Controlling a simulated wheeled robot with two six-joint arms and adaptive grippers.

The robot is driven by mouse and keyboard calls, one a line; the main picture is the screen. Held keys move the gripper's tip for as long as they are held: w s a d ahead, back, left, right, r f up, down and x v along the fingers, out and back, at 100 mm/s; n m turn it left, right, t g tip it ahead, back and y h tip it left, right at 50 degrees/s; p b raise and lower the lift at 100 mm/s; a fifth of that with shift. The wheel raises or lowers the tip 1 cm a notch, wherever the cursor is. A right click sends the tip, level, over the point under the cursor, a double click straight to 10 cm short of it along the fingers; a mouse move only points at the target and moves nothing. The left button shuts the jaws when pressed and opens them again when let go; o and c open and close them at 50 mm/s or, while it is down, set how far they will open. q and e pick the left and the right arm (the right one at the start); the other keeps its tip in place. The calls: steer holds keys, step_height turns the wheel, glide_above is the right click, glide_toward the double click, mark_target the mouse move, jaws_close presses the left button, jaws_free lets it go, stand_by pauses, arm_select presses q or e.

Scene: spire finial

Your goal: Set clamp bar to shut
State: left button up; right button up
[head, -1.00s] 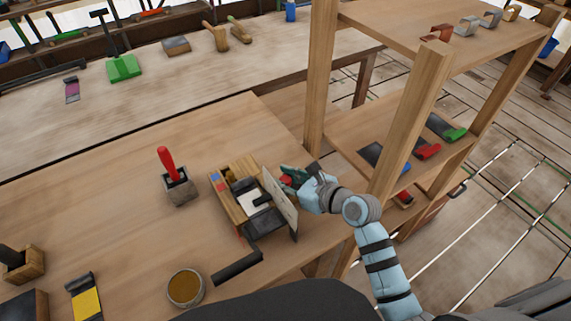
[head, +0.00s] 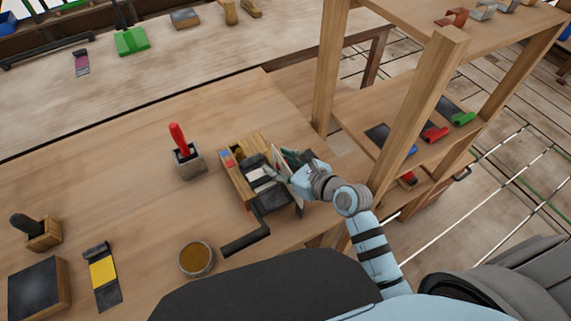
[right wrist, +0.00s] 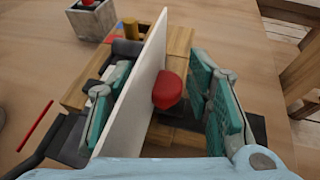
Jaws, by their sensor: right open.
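A small wooden clamp device (head: 236,182) stands on the bench near its right edge. An upright pale plate (head: 284,172) runs along its right side; it also shows in the right wrist view (right wrist: 137,95), with a red knob (right wrist: 168,90) on its right face. I cannot tell for sure which part is the clamp bar. My right gripper (head: 290,159) is at the plate. In the right wrist view its teal fingers (right wrist: 166,108) are apart, one left of the plate and one right of the knob. I see no clear grip. My left gripper is out of view.
A dark crank-like bar (head: 246,241) sticks out at the device's front. A red-handled tool in a grey block (head: 188,163) stands left of it, and a round tin (head: 196,259) in front. A wooden shelf post (head: 415,120) rises close to my right arm.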

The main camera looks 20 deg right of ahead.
steer(key=v, duration=1.1)
steer(key=shift+s+d+r, duration=0.15)
steer(key=shift+s+d, duration=0.05)
steer(key=shift+s, duration=0.1)
